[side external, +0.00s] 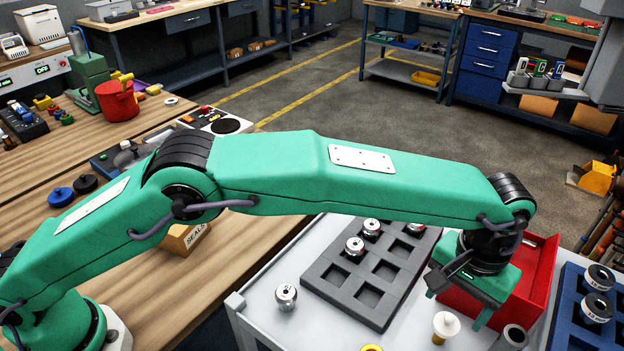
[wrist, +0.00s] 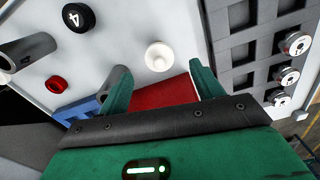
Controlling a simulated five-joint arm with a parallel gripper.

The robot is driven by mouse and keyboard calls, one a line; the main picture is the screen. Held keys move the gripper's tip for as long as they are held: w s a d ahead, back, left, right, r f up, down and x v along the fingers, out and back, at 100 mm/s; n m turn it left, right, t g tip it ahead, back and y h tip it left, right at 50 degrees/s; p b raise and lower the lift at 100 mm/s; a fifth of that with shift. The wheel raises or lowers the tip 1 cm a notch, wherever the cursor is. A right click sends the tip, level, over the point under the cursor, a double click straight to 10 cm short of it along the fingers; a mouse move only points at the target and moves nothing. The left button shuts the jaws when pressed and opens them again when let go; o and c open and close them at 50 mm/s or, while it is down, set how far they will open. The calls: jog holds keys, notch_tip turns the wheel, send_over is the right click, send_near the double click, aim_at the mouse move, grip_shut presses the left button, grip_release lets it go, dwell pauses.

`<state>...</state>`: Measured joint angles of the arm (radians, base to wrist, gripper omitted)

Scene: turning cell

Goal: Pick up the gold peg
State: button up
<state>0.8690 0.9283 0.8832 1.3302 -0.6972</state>
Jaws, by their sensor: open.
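No peg is plainly gold all over. A white-capped peg (side external: 446,325) with a yellowish lower part stands on the pale table just in front of my gripper (side external: 461,303). In the wrist view this peg (wrist: 158,56) shows as a white round cap, ahead of and between my fingertips (wrist: 161,75), apart from both. A yellow-gold round thing (side external: 371,348) is cut off by the bottom edge of the side view; I cannot tell if it is a peg. My gripper is open and empty, pointing down.
A grey tray (side external: 325,285) with square pockets holds several silver knobs. Another silver knob (side external: 286,296) stands left of it. A red bin (side external: 540,265) is behind my gripper, a blue tray (side external: 564,310) at right. A grey tube (side external: 515,336) stands near the peg.

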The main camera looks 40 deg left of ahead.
aim_at(451, 317)
jog(key=shift+f, duration=3.95)
jog(key=shift+r, duration=0.1)
jog(key=c, duration=1.2)
jog(key=shift+r, duration=0.15)
jog(key=shift+d+r, duration=0.1)
jog(key=shift+r, duration=1.25)
jog(key=s+d+r, duration=0.1)
jog(key=s+r, duration=0.7)
jog(key=s, duration=0.3)
jog(key=shift+s+d, duration=0.3)
jog(key=shift+d, duration=0.1)
